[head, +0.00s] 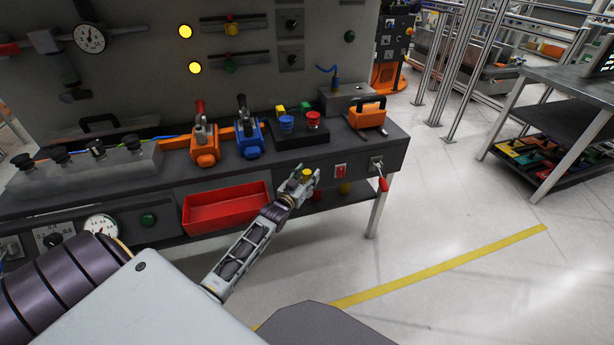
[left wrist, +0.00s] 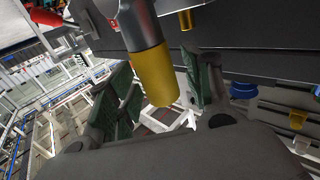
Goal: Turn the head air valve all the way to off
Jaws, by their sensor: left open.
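My left gripper (head: 306,178) is at the front edge of the workbench, its arm reaching up from the lower left. A yellow-ended part (head: 307,173) shows at its fingers. In the left wrist view, a grey cylinder with a yellow end (left wrist: 155,75) stands between the two green-padded fingers (left wrist: 160,95). The fingers are apart, and I cannot tell whether either touches it. No label is readable, so I cannot tell whether this part is the head air valve. A red-handled lever (head: 382,183) hangs at the bench's right front corner. My right gripper is out of view.
A red tray (head: 226,208) hangs at the bench front, left of the gripper. Orange (head: 204,152) and blue (head: 248,142) devices stand on the bench top (head: 345,150). A red switch (head: 340,171) is right of the gripper. The floor (head: 470,225) to the right is clear.

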